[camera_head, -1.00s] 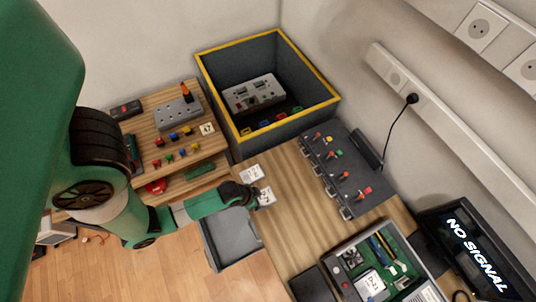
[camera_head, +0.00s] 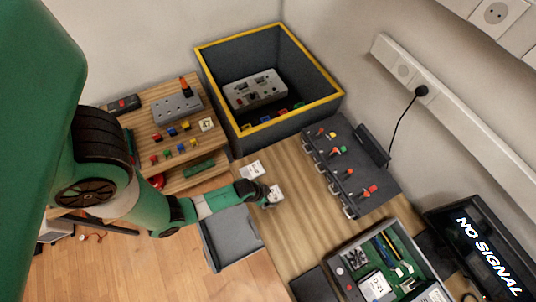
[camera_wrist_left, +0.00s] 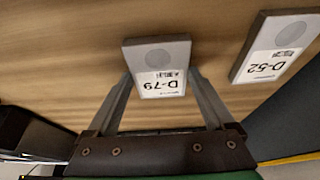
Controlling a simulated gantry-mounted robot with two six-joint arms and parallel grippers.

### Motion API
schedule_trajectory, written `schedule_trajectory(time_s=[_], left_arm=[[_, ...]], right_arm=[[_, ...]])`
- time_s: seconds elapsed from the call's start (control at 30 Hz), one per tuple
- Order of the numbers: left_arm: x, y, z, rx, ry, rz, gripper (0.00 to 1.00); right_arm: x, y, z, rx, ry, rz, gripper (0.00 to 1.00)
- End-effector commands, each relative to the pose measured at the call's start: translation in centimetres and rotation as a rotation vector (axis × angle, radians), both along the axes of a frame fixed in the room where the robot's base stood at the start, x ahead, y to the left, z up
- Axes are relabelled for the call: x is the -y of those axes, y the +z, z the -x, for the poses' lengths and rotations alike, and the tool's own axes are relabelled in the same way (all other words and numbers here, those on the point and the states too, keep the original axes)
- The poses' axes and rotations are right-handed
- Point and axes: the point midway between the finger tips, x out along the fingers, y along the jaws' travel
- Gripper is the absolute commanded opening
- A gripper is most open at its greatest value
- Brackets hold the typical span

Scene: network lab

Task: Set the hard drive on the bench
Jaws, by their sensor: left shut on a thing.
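My left gripper (camera_head: 268,195) is over the near-left part of the wooden bench (camera_head: 290,220). It is shut on a hard drive labelled D-79 (camera_wrist_left: 160,68), which sits between the fingers in the left wrist view. The drive also shows as a small pale block at the gripper's tip in the head view (camera_head: 276,194). It is at or just above the bench top; I cannot tell if it touches. A second drive, labelled D-52 (camera_wrist_left: 275,48), lies on the bench beside it, also in the head view (camera_head: 251,170). My right gripper is not in view.
A grey bin with a yellow rim (camera_head: 290,123) stands behind the drives. A dark switch panel (camera_head: 350,170) and an open case holding drive D-21 (camera_head: 376,285) are to the right. A grey tray (camera_head: 232,240) sits below the bench edge. Bare bench lies between the drives and the case.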

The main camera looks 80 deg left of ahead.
Motion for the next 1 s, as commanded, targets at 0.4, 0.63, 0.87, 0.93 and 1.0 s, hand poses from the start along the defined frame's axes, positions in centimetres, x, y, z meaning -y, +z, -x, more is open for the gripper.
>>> schedule_trajectory(time_s=[0.4, 0.63, 0.87, 0.93, 1.0], left_arm=[[0.0, 0.6, 0.1, 0.000, 0.000, 0.000, 1.00], [0.6, 5.0, 1.8, 0.000, 0.001, 0.000, 1.00], [1.2, 10.2, 3.7, -0.001, 0.001, 0.001, 1.00], [1.3, 11.0, 4.0, -0.001, 0.001, 0.001, 1.00], [1.4, 11.3, 4.3, -0.001, 0.001, 0.001, 1.00]], right_arm=[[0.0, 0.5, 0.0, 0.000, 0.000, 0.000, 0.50], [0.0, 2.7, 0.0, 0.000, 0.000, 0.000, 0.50], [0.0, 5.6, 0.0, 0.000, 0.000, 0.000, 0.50], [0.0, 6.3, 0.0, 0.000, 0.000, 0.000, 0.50], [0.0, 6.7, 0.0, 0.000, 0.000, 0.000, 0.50]])
